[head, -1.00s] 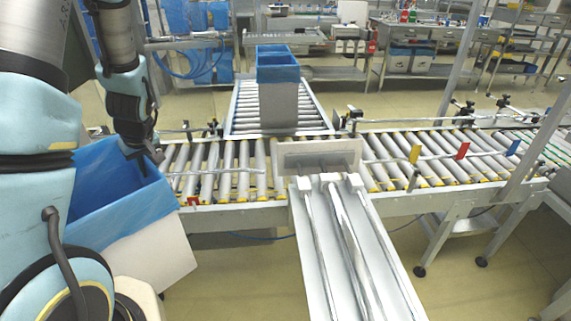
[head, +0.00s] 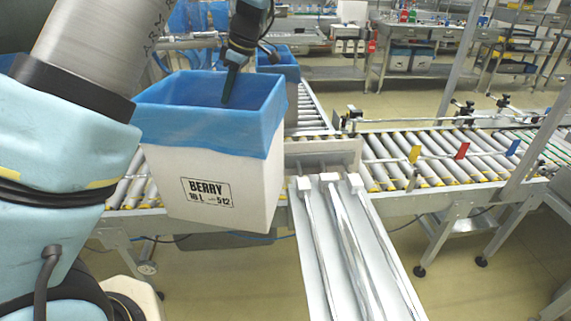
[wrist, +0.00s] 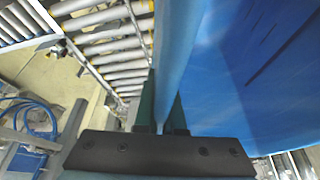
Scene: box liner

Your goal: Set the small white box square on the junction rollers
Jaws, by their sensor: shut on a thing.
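The white box (head: 232,185) has a blue liner (head: 205,95) folded over its rim and a "BERRY" label on its near face. It hangs in the air, slightly tilted, in front of the conveyor rollers. My gripper (head: 233,88) is shut on its lined wall. In the wrist view my gripper (wrist: 165,120) pinches the wall, with the blue liner (wrist: 245,80) filling the right side. The junction rollers (head: 122,192) run across behind the box, which hides part of them.
Another blue-lined box (head: 278,65) stands on the rear branch rollers behind the held box. A metal plate (head: 325,155) and a railed chute (head: 350,250) are just right of the held box. The right-hand rollers (head: 445,155) are clear, with small coloured flags along the rail.

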